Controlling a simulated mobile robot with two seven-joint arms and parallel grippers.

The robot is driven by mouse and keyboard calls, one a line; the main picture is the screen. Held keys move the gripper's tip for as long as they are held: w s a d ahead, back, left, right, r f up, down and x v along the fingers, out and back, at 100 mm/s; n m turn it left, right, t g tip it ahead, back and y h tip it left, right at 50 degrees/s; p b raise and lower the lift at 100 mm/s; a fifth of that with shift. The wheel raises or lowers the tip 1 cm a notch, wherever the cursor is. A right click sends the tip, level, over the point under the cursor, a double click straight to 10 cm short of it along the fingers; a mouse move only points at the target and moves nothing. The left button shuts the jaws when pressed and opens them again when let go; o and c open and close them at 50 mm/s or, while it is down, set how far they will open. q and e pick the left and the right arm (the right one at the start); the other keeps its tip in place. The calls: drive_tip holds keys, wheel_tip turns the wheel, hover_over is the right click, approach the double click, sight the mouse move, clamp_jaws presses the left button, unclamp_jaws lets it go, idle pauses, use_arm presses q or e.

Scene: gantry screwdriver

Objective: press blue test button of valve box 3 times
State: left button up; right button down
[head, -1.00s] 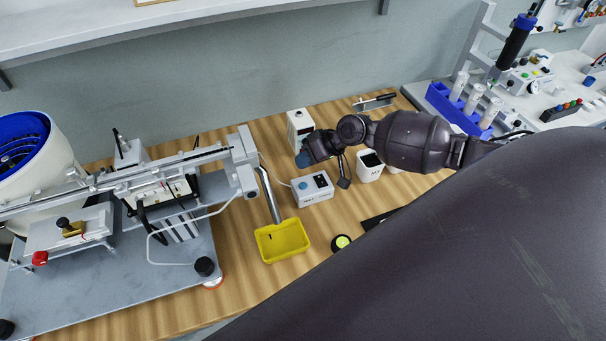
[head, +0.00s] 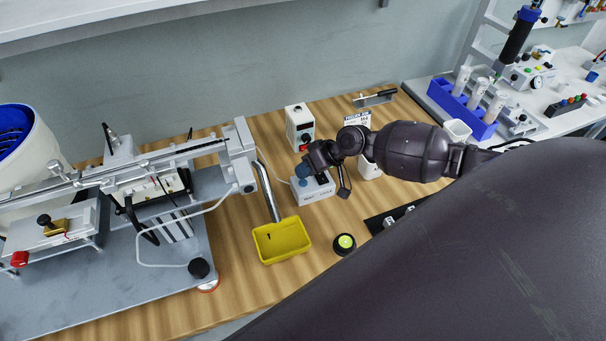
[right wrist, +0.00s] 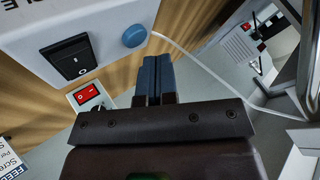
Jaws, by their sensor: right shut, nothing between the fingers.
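The valve box (head: 314,194) is a small pale box on the wooden bench, right of the metal chute. In the right wrist view, the valve box (right wrist: 50,25) fills the upper left, with a black rocker switch (right wrist: 69,59) and the round blue test button (right wrist: 134,36). My right gripper (right wrist: 152,78) is shut and empty, its blue fingertips just below the button in the picture. A small gap shows between tips and button; contact is not visible. My left gripper is out of view.
A yellow tray (head: 281,241) and a round black-and-yellow item (head: 344,243) lie in front. A white box with a red switch (head: 299,127) stands behind. The feeder rail (head: 130,162) is at left. Bare bench shows between tray and valve box.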

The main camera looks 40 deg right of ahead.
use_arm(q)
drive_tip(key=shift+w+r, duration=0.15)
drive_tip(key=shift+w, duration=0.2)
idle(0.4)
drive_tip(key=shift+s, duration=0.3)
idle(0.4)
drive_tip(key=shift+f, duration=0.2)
use_arm(e)
drive_tip(key=shift+f, duration=0.1)
drive_tip(key=shift+f+b, duration=0.3)
drive_tip(key=shift+f, duration=0.1)
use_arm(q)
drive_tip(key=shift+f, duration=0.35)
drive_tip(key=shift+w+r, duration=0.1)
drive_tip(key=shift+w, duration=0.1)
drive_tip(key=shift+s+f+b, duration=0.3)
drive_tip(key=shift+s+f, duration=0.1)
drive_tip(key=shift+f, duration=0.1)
use_arm(e)
drive_tip(key=shift+f, duration=0.45)
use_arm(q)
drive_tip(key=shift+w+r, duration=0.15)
use_arm(e)
drive_tip(key=shift+r, duration=0.1)
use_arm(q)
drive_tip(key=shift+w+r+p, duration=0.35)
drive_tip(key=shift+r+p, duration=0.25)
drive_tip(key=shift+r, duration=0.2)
use_arm(e)
drive_tip(key=shift+r, duration=0.8)
